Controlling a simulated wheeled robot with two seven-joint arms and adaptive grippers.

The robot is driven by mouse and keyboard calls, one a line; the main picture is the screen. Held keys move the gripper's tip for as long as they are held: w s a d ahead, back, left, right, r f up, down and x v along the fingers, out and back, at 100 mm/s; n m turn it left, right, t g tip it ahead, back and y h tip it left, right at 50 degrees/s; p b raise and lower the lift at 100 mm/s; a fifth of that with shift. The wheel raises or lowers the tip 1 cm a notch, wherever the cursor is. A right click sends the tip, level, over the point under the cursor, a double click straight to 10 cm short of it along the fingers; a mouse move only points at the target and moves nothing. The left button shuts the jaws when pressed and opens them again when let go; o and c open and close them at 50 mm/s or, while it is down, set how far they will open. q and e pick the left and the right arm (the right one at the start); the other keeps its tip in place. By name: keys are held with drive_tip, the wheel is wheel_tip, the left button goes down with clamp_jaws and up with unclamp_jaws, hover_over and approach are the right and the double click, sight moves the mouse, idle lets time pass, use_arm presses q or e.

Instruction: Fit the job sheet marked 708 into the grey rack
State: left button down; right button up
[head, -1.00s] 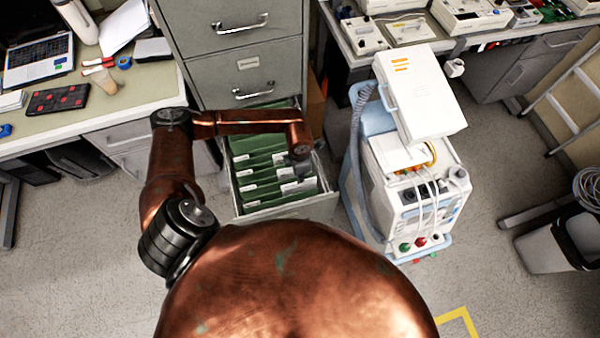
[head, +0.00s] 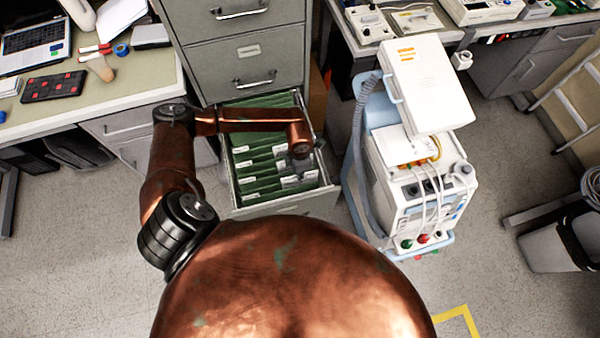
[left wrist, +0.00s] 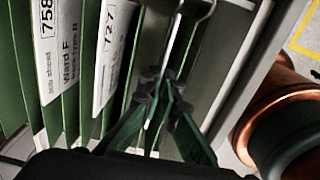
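My left gripper (head: 302,163) is down in the open cabinet drawer (head: 287,206), at its right side; its fingers are hard to make out there. In the left wrist view the fingertips (left wrist: 163,92) close around a thin pale sheet (left wrist: 180,42), seen edge-on, so its number cannot be read. To its left, job sheets marked 758 (left wrist: 54,60) and 727 (left wrist: 110,50) stand among green folders (left wrist: 22,75). I cannot make out a sheet marked 708, nor tell a grey rack apart from the grey drawer. My right gripper is out of view.
The grey filing cabinet (head: 246,52) rises behind the drawer. A white medical machine on a cart (head: 410,180) stands close on the right. A desk with a laptop (head: 35,50) is on the left. Open floor lies left of the drawer.

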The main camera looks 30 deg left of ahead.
use_arm(q)
drive_tip(key=shift+r, duration=0.1)
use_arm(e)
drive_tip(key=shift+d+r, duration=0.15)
